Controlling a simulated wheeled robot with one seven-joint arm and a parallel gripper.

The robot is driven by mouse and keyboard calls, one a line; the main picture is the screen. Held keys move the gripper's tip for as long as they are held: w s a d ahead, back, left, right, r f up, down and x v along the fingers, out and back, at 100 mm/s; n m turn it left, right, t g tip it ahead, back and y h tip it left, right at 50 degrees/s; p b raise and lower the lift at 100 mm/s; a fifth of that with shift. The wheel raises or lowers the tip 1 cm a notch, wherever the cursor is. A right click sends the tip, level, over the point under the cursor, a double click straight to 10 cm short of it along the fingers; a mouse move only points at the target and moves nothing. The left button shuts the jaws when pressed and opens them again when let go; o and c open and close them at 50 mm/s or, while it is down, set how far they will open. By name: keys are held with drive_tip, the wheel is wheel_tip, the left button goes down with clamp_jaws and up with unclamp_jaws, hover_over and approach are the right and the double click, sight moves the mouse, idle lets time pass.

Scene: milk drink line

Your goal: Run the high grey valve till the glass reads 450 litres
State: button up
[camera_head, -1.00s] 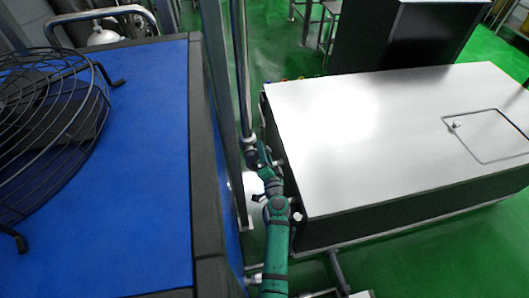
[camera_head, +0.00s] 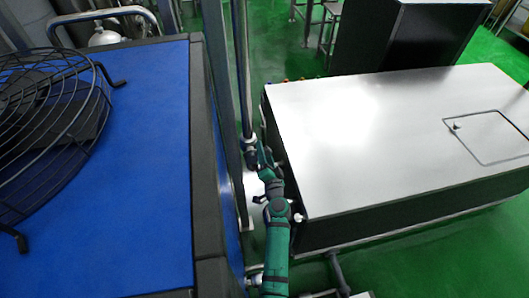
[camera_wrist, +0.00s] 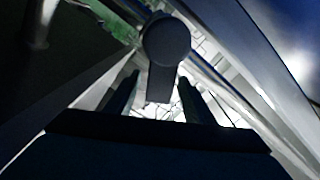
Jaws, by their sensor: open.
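A grey valve handle with a round hub (camera_wrist: 167,42) and a flat lever (camera_wrist: 161,84) shows in the wrist view. My gripper (camera_wrist: 158,78) is open, with one dark finger on each side of the lever's lower end. Gaps seem to show between the lever and both fingers; I cannot tell if either one touches. No glass with a readable litre scale is visible in either view.
A blue-topped machine (camera_head: 150,170) with a black wire fan guard (camera_head: 60,130) stands left of my arm. A large steel-topped cabinet (camera_head: 390,130) stands close on the right. The gap between them is narrow. Green floor (camera_head: 440,235) is open beyond the cabinet's near side.

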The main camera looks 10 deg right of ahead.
drive_tip(key=s, duration=1)
drive_tip(key=shift+s, duration=0.3)
idle(0.5)
